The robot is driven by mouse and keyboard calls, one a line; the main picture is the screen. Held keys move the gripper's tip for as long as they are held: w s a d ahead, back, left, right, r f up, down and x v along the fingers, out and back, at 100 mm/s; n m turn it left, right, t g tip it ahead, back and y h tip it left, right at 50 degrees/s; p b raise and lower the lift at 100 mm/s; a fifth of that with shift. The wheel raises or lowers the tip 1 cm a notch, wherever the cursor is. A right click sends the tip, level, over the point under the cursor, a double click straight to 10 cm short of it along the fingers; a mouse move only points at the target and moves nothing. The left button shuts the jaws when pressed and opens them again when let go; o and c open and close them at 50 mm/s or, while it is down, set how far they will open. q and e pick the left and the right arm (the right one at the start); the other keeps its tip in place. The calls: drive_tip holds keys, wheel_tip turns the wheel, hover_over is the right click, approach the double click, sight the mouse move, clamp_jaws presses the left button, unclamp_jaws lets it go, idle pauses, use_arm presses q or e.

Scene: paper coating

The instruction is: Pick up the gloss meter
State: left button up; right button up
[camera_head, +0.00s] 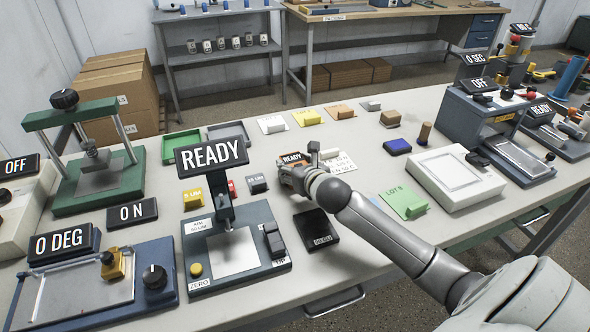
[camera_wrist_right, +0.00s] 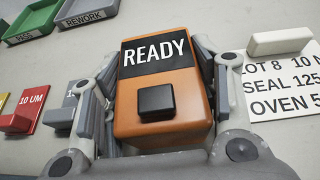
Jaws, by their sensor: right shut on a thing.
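The gloss meter is an orange box with a black READY display and a black button. It fills the middle of the right wrist view (camera_wrist_right: 160,110), and its display end shows in the head view (camera_head: 292,158). My right gripper (camera_head: 300,172) is shut on it, with one finger along each side, as the right wrist view also shows. The gripper hides most of the meter in the head view. I cannot tell whether its base touches the table. My left gripper is not in view.
A white label card (camera_head: 338,162) with a pale block lies right beside the meter. A black device (camera_head: 316,229) lies in front, near the gauge with a READY sign (camera_head: 212,153). Green tray (camera_head: 181,146) stands behind.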

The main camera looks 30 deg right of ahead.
drive_tip(key=c, duration=0.4)
drive_tip(key=shift+o, duration=0.2)
drive_tip(key=shift+r, duration=0.1)
